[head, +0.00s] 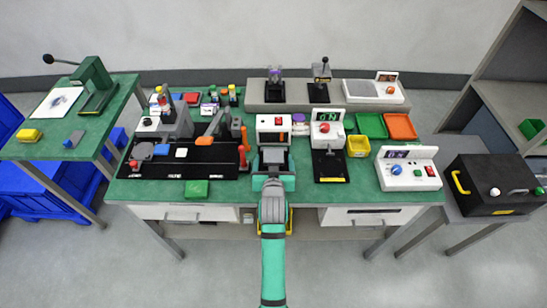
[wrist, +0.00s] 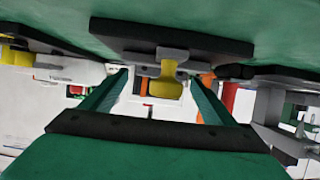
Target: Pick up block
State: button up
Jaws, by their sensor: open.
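Several blocks show in the head view, and I cannot tell which one the task means. A green block (head: 195,188) lies at the front left of the green table.
The green table (head: 300,193) is crowded. A white box (head: 273,124) stands ahead of my gripper. A red-orange upright part (head: 243,149) is close on its left, and a black-based fixture (head: 330,166) on its right.

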jog(key=shift+x, duration=0.85)
jog(key=c, duration=1.1)
jog(key=shift+c, duration=0.2)
